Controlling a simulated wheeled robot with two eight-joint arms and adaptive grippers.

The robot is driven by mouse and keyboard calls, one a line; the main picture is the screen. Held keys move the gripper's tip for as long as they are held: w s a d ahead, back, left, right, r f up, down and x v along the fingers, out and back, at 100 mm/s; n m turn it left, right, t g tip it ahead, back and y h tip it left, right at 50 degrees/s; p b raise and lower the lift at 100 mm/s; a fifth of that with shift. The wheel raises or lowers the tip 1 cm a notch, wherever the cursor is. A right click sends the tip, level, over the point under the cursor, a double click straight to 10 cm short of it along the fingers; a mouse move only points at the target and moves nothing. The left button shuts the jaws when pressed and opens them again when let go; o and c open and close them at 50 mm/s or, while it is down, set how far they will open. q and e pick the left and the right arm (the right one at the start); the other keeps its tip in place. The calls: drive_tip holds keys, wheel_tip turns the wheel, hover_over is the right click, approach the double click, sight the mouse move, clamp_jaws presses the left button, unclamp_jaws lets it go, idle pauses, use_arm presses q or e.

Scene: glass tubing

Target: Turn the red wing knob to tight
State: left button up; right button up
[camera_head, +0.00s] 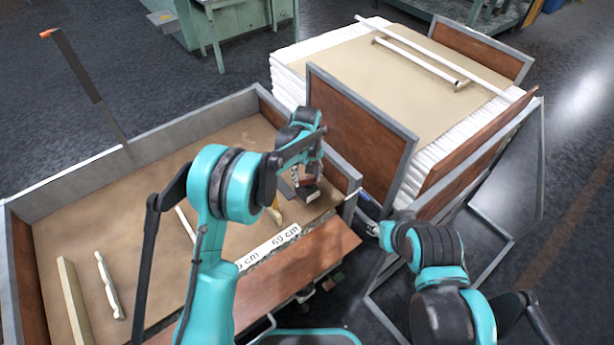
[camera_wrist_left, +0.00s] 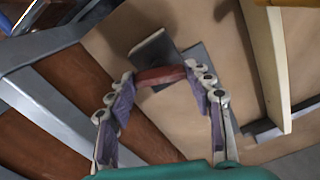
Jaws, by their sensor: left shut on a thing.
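The red wing knob (camera_wrist_left: 160,76) lies crosswise between the fingertips of my left gripper (camera_wrist_left: 163,84) in the left wrist view. The gripper is shut on it, one finger at each end. A dark grey plate (camera_wrist_left: 153,48) shows behind the knob. In the head view, my left gripper (camera_head: 305,176) is at the right end of the long bin, over a small dark block with a pale label (camera_head: 311,196). My arm and fingers partly hide the knob there. My right gripper (camera_head: 372,229) is small and unclear, outside the bin near its right corner.
The bin's grey wall (camera_head: 150,145) surrounds a brown floor with pale strips (camera_head: 108,285). A ruler-like white strip (camera_head: 268,247) lies near a wooden board (camera_head: 300,270). A brown panel (camera_head: 360,135) stands close right of my left gripper, before a white stack (camera_head: 290,80).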

sight(307, 179)
use_arm(q)
drive_tip(key=m, duration=1.3)
drive_tip(key=shift+m+p, duration=0.3)
drive_tip(key=shift+m, duration=0.1)
idle(0.4)
drive_tip(key=o, duration=1.1)
drive_tip(key=shift+o, duration=0.2)
wheel_tip(307, 179, up, 12)
drive_tip(key=shift+a, duration=0.1)
